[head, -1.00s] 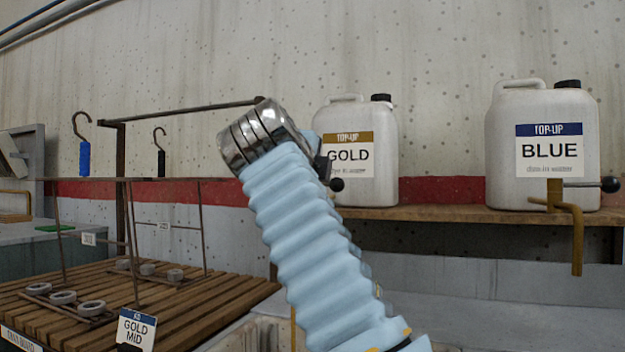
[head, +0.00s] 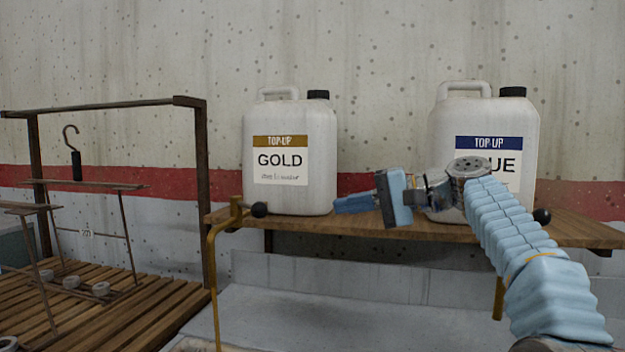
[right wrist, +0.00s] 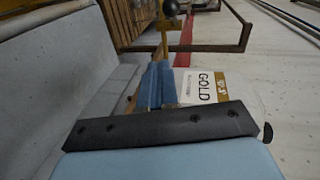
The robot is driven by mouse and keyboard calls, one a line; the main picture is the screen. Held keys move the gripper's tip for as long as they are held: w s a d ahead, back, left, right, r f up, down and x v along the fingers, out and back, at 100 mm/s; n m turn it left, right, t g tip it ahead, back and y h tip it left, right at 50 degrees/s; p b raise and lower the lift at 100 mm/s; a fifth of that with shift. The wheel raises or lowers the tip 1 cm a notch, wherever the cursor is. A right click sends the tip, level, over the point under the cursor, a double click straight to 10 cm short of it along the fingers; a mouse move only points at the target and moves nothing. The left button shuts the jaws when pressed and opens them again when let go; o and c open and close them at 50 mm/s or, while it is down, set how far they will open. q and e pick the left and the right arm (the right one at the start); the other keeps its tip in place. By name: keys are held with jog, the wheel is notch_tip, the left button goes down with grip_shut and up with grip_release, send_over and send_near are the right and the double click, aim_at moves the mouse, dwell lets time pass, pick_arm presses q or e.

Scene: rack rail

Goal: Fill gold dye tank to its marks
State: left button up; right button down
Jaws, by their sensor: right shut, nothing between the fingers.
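The white gold top-up jug (head: 288,195) stands upright on the wooden shelf, its label reading GOLD. Below its left side are a brass spout (head: 214,250) and a black ball-ended lever (head: 259,210). My right gripper (head: 340,206) is shut and empty, pointing left, in front of the shelf and to the right of the lever, apart from it. In the right wrist view, the shut blue fingers (right wrist: 155,85) point towards the lever's black ball (right wrist: 171,8), and the gold jug (right wrist: 225,88) lies beside them. The dye tank's inside and marks are not visible. My left gripper is not in view.
A blue top-up jug (head: 445,125) stands behind my right arm, which partly covers its label. The wooden shelf (head: 570,228) runs beneath both jugs. At left are a slatted wooden rack (head: 120,315), a metal frame and a hanging hook (head: 76,165). Grey basin walls lie below the shelf.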

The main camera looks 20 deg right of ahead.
jog(key=d+r+n+y, duration=0.1)
jog(key=r, duration=0.1)
send_near(251, 207)
jog(key=w+a+f, duration=0.1)
jog(key=w, duration=0.3)
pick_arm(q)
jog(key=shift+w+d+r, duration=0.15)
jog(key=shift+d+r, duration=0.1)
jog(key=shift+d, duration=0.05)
pick_arm(e)
jog(key=shift+w+a+f, duration=0.15)
jog(key=shift+a+f, duration=0.15)
jog(key=shift+a, duration=0.15)
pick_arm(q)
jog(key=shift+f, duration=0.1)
